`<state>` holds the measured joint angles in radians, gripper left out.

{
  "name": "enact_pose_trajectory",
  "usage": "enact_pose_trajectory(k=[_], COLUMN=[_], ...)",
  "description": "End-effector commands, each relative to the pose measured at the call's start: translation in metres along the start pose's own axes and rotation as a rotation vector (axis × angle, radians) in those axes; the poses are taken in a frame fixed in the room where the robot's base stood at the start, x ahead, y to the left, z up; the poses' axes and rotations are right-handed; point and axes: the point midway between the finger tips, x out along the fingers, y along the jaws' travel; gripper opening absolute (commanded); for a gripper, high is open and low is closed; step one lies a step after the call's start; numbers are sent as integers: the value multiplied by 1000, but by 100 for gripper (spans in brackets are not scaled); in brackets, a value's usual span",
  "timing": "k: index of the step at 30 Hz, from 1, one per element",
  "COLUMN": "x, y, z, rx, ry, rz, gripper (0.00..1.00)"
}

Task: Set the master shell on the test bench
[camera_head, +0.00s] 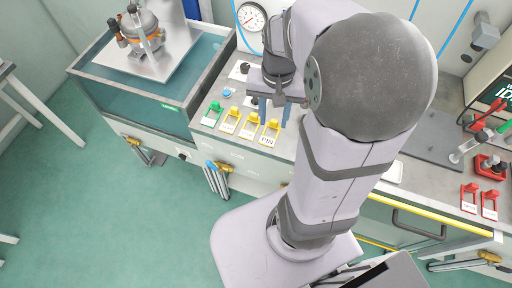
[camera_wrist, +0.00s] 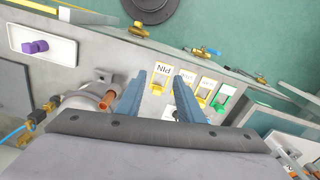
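My gripper (camera_head: 270,108) hangs over the test bench (camera_head: 222,158), just behind its row of switches. Its blue-grey fingers also show in the wrist view (camera_wrist: 160,92); they stand apart with nothing between them. In the wrist view, a silvery rounded body with a copper stub (camera_wrist: 84,103) sits beside the left-hand finger, partly hidden by my gripper. I cannot tell which one is the master shell.
The water tank (camera_head: 112,82) adjoins the bench at left. Yellow switches (camera_head: 250,125) and a green switch (camera_head: 213,113) line the bench's front. A pressure gauge (camera_head: 251,17) stands behind. Red switches (camera_head: 470,196) lie at right. My arm hides much of the bench's middle.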

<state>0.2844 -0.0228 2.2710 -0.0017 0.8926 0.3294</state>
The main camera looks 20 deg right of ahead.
Motion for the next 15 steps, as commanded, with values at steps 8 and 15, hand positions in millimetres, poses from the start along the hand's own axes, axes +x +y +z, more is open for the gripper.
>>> enact_pose_trajectory(k=[8,15], x=[36,41], y=[-33,-34], z=[80,92], rx=[-531,-616], ry=[0,1], rz=[0,-1], gripper=[34,34])
